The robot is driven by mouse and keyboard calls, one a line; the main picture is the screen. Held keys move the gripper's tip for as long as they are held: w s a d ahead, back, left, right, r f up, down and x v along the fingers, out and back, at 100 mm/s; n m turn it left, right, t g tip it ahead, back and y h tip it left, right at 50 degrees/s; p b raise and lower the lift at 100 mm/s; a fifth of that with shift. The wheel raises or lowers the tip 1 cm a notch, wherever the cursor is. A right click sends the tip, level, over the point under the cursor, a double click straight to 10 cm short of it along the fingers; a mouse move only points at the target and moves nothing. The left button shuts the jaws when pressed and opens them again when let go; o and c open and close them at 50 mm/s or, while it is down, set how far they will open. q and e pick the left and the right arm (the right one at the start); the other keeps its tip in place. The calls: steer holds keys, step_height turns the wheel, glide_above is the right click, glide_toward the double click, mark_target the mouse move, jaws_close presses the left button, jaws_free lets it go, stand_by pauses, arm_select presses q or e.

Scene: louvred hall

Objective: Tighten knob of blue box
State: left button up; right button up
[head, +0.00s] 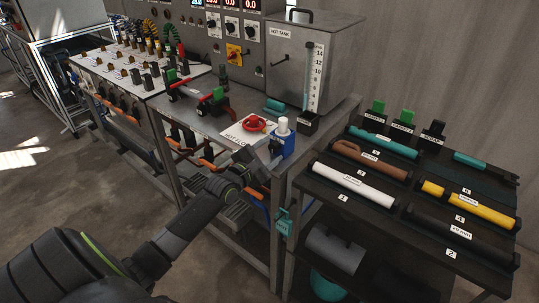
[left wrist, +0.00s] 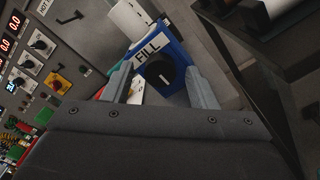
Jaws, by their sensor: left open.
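The blue box (head: 286,144) stands on the metal bench's front right part with a white cylinder on top. In the left wrist view, the blue box (left wrist: 177,52) bears a white FILL label and a round black knob (left wrist: 160,76) with a white mark. My left gripper (head: 262,155) is at the box's near left side. In the left wrist view, my left gripper (left wrist: 160,70) is open, with one finger to each side of the knob. I cannot tell whether a finger touches it. The knob is hidden in the head view. My right gripper is not in view.
A red handwheel (head: 254,123) on a white plate is close left of the box. The hot tank (head: 305,58) stands behind. A dark rack (head: 447,215) with several coloured cylinders is to the right.

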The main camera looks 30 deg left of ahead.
arm_select(q)
steer(key=shift+w, duration=0.15)
steer(key=c, duration=1)
steer(key=shift+o, duration=0.2)
